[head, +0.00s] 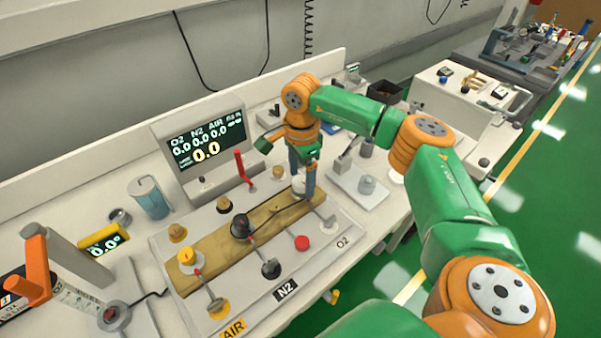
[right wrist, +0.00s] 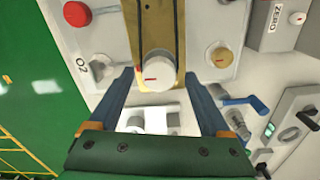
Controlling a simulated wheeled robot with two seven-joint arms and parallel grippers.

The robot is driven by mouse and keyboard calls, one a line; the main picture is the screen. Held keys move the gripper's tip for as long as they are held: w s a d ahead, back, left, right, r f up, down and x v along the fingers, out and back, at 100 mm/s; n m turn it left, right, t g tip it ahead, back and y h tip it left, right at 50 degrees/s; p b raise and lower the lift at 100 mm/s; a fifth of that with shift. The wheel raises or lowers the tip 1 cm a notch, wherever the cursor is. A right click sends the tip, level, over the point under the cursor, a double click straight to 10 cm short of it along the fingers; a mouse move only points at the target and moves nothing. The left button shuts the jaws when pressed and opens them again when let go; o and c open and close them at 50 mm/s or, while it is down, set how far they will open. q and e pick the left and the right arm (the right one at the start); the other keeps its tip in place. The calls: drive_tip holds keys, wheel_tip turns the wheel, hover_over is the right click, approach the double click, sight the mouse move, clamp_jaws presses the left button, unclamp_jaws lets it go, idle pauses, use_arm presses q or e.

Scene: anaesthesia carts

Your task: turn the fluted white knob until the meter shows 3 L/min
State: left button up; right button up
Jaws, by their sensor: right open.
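The white knob (head: 299,185) stands at the O2 end of a wooden strip on the panel. In the right wrist view the white knob (right wrist: 156,68) has a short red mark on its face. My right gripper (head: 302,187) is open, its blue fingers pointing down at the knob. In the right wrist view the open gripper (right wrist: 157,76) has one finger on each side of the knob, with visible gaps; contact does not show. The meter (head: 205,143) reads 0.0 for O2, N2 and AIR, with a large 0.0 below. My left gripper is not in view.
The same strip (head: 215,256) carries a black knob (head: 240,226) and a yellow knob (head: 186,257). A red lever (head: 241,166) stands upright behind it. A glass jar (head: 149,197) and a small yellow display (head: 103,240) stand left.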

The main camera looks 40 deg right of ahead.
drive_tip(key=shift+f, duration=0.15)
drive_tip(key=shift+s+a, duration=0.1)
drive_tip(key=shift+c, duration=0.7)
clamp_jaws()
drive_tip(key=shift+n, duration=0.3)
